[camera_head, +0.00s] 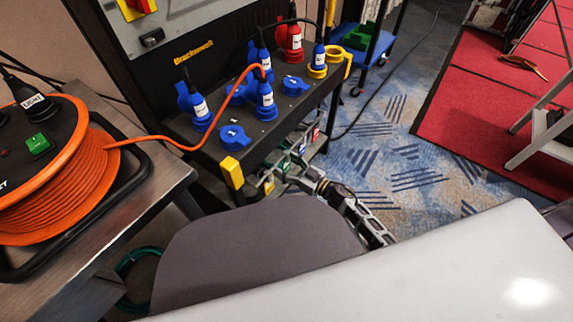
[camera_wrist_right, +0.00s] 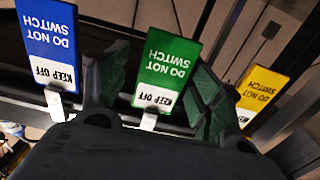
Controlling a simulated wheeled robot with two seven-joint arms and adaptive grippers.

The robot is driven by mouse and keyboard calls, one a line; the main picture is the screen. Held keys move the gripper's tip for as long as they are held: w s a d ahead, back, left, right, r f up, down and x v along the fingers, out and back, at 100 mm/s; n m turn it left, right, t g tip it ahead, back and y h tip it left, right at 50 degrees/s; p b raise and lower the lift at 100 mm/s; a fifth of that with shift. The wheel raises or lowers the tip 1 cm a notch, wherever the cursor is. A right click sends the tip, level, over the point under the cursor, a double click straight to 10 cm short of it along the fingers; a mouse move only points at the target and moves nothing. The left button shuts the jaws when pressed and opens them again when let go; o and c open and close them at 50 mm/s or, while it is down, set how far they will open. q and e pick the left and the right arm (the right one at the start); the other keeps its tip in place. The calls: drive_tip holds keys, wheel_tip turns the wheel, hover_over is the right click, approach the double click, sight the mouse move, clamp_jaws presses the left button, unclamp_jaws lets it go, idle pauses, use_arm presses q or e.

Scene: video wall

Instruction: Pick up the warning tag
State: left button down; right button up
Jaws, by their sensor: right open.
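Several warning tags hang in a row below the front edge of the socket panel. In the right wrist view a blue tag (camera_wrist_right: 47,45), a green tag (camera_wrist_right: 168,58) and a yellow tag (camera_wrist_right: 258,95) read "DO NOT SWITCH" and "KEEP OFF". My right gripper (camera_wrist_right: 158,66) is open, with one dark finger on each side of the green tag. The green tag stands between the fingers; whether they touch it I cannot tell. In the head view my right gripper (camera_head: 296,172) is small beside the tags, partly hiding them. My left gripper is not in view.
The black panel (camera_head: 255,130) carries blue, red and yellow plugs. An orange cable reel (camera_head: 60,195) stands on a bench at left. A large pale surface (camera_head: 440,270) fills the lower right.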

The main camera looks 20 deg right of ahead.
drive_tip(key=c, duration=1)
drive_tip(key=shift+r, duration=0.1)
